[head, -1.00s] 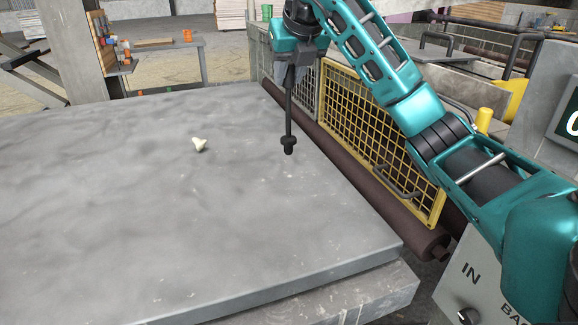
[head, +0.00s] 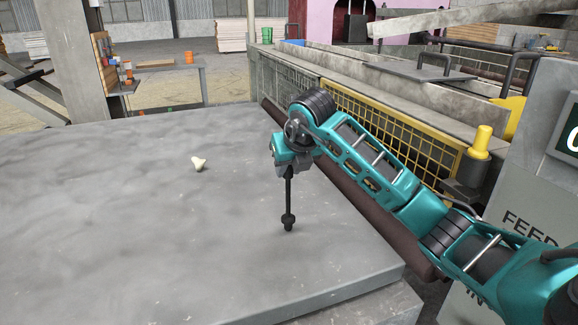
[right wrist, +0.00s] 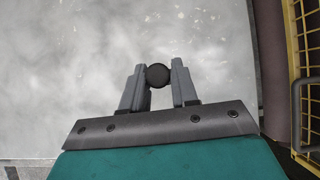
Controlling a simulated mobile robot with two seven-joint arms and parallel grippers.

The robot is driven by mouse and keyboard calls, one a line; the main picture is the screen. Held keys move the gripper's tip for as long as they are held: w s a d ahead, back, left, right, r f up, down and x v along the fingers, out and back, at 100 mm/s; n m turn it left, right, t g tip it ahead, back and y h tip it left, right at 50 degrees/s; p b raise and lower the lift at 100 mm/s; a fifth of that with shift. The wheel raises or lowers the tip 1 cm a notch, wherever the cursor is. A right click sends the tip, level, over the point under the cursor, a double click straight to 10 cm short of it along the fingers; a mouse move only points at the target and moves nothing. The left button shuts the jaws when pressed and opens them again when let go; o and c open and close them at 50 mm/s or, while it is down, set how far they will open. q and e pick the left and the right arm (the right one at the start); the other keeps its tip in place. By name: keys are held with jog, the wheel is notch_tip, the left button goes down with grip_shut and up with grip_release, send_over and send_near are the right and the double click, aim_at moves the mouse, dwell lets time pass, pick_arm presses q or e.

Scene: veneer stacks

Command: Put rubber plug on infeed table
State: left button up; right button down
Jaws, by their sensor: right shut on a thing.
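The rubber plug (head: 288,221) is black, with a long thin stem and a wider knob low down. It hangs upright from my right gripper (head: 287,175), which is shut on its upper end. In the right wrist view the plug shows as a dark round end (right wrist: 158,76) between the two grey fingers of the right gripper (right wrist: 158,82). The infeed table (head: 110,220) is a broad grey slab. The plug is over its right part; I cannot tell whether the tip touches the surface. My left gripper is not in view.
A small cream-coloured piece (head: 198,163) lies on the table left of the plug. A dark roller (head: 345,197) runs along the right edge, with a yellow mesh guard (head: 400,130) behind it. A control panel (head: 530,220) stands at the right. The table's left and front are clear.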

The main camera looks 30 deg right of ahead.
jog(key=shift+f, duration=0.1)
jog(key=c, duration=0.9)
grip_release()
jog(key=shift+o, duration=0.2)
jog(key=shift+s+r, duration=0.15)
jog(key=shift+r, duration=0.3)
jog(key=v, duration=1.1)
jog(key=shift+s, duration=0.15)
jog(key=shift+a, duration=0.15)
